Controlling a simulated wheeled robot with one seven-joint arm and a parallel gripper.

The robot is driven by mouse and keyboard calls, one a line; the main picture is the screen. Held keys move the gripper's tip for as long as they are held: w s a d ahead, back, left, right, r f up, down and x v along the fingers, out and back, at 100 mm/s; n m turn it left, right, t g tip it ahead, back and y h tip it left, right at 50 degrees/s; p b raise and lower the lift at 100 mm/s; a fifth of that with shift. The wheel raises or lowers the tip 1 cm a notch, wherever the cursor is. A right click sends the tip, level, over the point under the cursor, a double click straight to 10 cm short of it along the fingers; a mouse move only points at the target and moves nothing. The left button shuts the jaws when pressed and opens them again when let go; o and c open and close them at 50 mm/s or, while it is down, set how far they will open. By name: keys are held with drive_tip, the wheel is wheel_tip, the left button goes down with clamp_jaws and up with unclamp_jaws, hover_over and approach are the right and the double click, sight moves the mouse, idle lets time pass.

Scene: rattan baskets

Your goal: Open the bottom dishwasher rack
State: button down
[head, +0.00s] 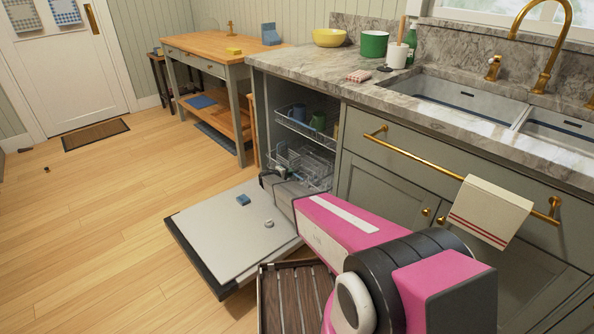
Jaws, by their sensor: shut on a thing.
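The dishwasher stands open under the counter, with its door (225,235) folded down low above the floor. The bottom rack (314,162), of pale wire, sits inside the dishwasher cavity. The upper rack (300,128) is above it and holds a few cups, one of them blue-green (318,121). My gripper (281,172) is at the front left of the bottom rack, shut on its wire front edge. The fingertips are small and partly hidden by my wrist. My pink arm reaches in from the lower right and covers part of the door and the cavity's lower right.
A slatted dark wooden thing (293,297) lies near the front. Cabinets with a brass rail (420,154) and hanging towel (485,209) stand to the right. A wooden side table (215,50) is behind the dishwasher.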

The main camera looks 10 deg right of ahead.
drive_tip(key=s+a, duration=0.7)
drive_tip(key=a, duration=0.2)
drive_tip(key=s+a, duration=0.7)
drive_tip(key=a, duration=0.3)
drive_tip(key=shift+s+a, duration=0.15)
drive_tip(key=shift+a, duration=0.15)
drive_tip(key=c, duration=1.1)
unclamp_jaws()
drive_tip(key=v, duration=1)
drive_tip(key=shift+s+a, duration=0.2)
drive_tip(key=shift+a, duration=0.15)
